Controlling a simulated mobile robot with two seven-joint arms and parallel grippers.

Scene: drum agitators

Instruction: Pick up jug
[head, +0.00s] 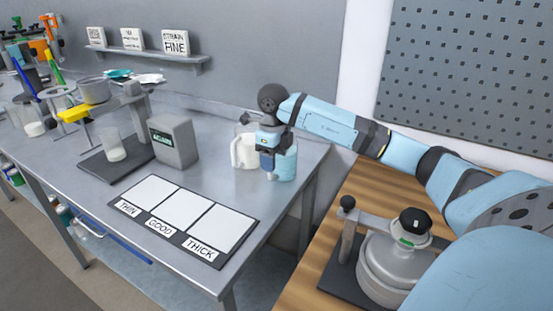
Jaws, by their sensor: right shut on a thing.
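The jug (245,151) is a pale, whitish vessel with a handle on its left side. It stands upright near the right end of the metal bench, partly hidden behind my right gripper (267,172). My right arm comes in from the right, and its gripper points down at the jug and is shut on it. The exact spot of the grip is hidden by the wrist. I cannot tell whether the jug's base touches the bench. My left gripper is not in view.
A grey box (173,143) stands left of the jug. A mat labelled THIN, GOOD, THICK (182,219) lies in front. A stand with a yellow clamp and cup (93,91) is further left. A drum agitator (390,265) sits on the wooden table at right.

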